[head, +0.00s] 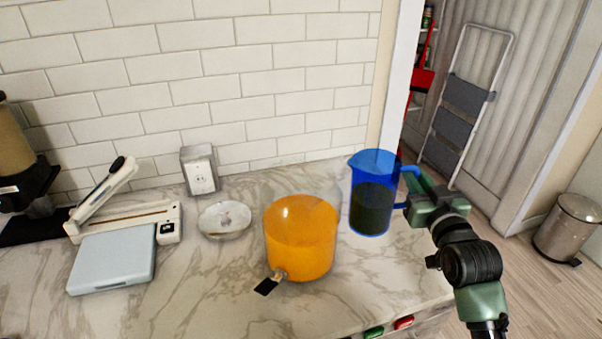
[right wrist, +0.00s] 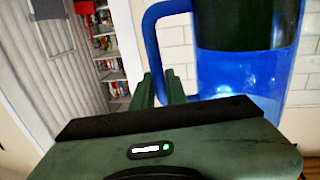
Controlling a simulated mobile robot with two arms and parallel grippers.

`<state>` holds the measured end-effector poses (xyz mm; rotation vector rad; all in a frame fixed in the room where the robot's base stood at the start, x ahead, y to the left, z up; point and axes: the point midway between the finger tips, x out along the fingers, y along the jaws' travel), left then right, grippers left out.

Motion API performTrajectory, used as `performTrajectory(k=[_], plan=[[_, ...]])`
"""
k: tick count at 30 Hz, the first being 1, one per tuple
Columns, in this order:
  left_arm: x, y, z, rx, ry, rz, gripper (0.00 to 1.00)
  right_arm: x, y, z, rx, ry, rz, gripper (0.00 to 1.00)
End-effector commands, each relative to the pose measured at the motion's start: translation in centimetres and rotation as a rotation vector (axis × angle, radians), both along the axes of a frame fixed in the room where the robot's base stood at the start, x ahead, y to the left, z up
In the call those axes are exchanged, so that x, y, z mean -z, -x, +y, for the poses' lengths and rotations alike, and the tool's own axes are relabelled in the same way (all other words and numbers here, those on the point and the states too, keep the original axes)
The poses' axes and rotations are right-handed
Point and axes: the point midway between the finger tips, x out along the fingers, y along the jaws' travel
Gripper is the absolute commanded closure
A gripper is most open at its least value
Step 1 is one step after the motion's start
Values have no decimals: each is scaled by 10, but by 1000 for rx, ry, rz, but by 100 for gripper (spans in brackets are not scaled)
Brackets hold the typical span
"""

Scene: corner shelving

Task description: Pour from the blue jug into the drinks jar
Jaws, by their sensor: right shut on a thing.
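The blue jug (head: 372,170) is see-through, with dark liquid in its lower part. It is upright, to the right of the drinks jar, with its spout toward the left. I cannot tell whether its base touches the counter. My right gripper (head: 413,187) is shut on the jug's handle from the right. In the right wrist view the fingers (right wrist: 160,88) are at the handle beside the jug (right wrist: 240,80). The drinks jar (head: 300,240) is a wide clear jar of orange liquid with a tap at its lower front. My left gripper is out of view.
A white bowl (head: 224,219) and a grey scale (head: 113,258) stand left of the jar on the marble counter (head: 215,295). A white sealer-like device (head: 150,222) is behind the scale. The counter's edge is below the right arm.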

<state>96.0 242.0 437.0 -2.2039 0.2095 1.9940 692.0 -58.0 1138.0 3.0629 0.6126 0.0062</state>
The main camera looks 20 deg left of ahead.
Motion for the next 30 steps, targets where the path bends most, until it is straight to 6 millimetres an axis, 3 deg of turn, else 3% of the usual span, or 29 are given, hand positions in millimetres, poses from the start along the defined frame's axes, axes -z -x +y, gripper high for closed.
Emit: performTrajectory(k=[9,24,30], plan=[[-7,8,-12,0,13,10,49,-31,4,9,-1,133,-71,100],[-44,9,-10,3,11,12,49,-117,17,41,0,435,-199,100],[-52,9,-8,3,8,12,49,-136,22,52,0,518,-231,100]])
